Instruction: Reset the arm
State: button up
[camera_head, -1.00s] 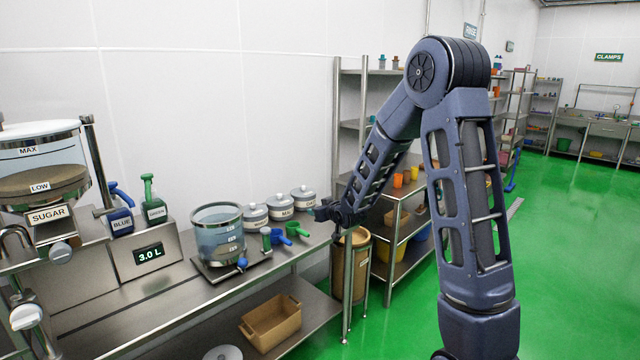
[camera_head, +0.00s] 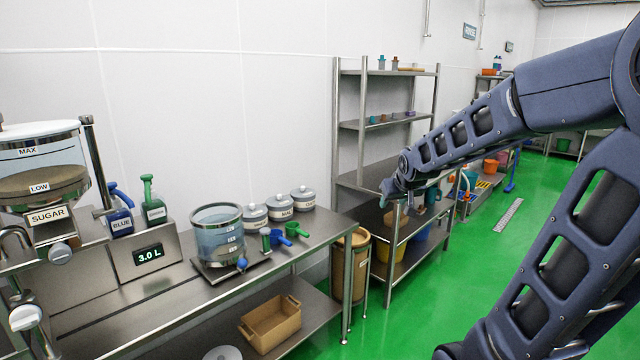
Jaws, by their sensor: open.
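My arm reaches in from the right side of the view, with its elbow at the right edge and its forearm pointing left. My gripper (camera_head: 390,190) is at the forearm's end, in front of the steel shelf rack (camera_head: 352,180). It is small and dark here, and I see nothing held in it. It is apart from the steel counter (camera_head: 170,309), to the right of the counter's end.
On the counter stand a clear measuring vessel (camera_head: 217,238), several lidded canisters (camera_head: 279,206), a blue scoop (camera_head: 297,229) and a green scoop (camera_head: 280,238). The sugar dispenser (camera_head: 45,180) is at left. A brown bin (camera_head: 356,270) stands beyond the counter. Green floor (camera_head: 510,250) is open at right.

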jog(key=s+d+m+g, duration=0.1)
jog(key=s+d, duration=0.2)
jog(key=s, duration=0.7)
jog(key=s+d+r+m+g, duration=0.1)
jog(key=s+d+g, duration=0.1)
jog(key=s, duration=0.8)
jog(key=shift+s+d+r+g+h, duration=0.15)
jog(key=shift+d+r+g+h, duration=0.2)
jog(key=shift+d, duration=0.4)
